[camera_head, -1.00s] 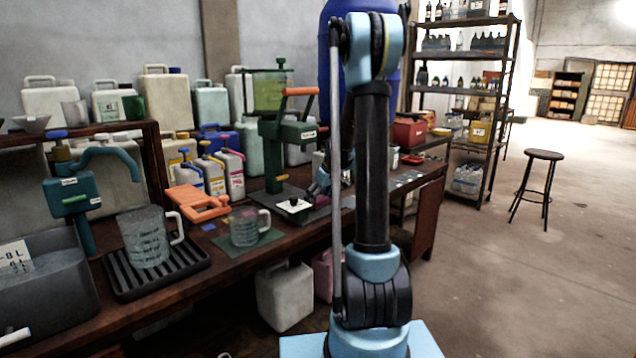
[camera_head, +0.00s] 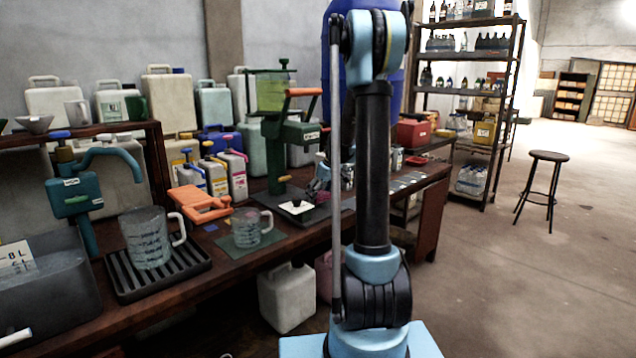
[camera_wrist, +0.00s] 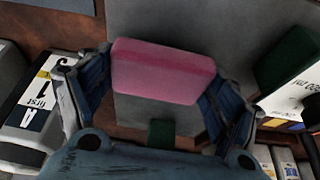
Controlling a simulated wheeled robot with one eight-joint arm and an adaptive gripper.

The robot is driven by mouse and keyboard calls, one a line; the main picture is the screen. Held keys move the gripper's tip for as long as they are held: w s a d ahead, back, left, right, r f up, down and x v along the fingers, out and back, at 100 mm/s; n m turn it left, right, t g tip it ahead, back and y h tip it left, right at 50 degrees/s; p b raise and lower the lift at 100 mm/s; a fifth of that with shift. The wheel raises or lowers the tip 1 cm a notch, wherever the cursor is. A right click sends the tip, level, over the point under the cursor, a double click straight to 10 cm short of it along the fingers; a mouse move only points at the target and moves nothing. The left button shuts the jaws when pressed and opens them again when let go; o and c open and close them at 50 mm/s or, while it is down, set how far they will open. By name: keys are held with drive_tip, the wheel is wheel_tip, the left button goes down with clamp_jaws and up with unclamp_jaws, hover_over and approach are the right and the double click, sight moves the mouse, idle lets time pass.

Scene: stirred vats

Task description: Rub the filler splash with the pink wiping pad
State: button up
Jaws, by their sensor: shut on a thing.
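The pink wiping pad (camera_wrist: 163,72) shows in the wrist view as a thick block between the two blue-grey fingers of my gripper (camera_wrist: 158,84), which is shut on it. In the head view my gripper (camera_head: 321,180) is a small shape over the bench, left of my arm column and partly hidden by it. It is right of the green filler stand (camera_head: 272,150) and close to a white square plate (camera_head: 294,208) with a dark knob. I cannot make out the filler splash in either view.
A measuring jug (camera_head: 250,232) stands on a green mat, and a larger jug (camera_head: 147,240) on a slatted black tray (camera_head: 190,276). An orange clamp-like tool (camera_head: 202,204) and several labelled bottles (camera_head: 214,174) stand left of the filler. A stool (camera_head: 540,185) is on the open floor at right.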

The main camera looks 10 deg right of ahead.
drive_tip(key=shift+a+r, duration=0.15)
drive_tip(key=shift+r, duration=0.45)
drive_tip(key=shift+a+r, duration=0.15)
drive_tip(key=shift+r, duration=2.25)
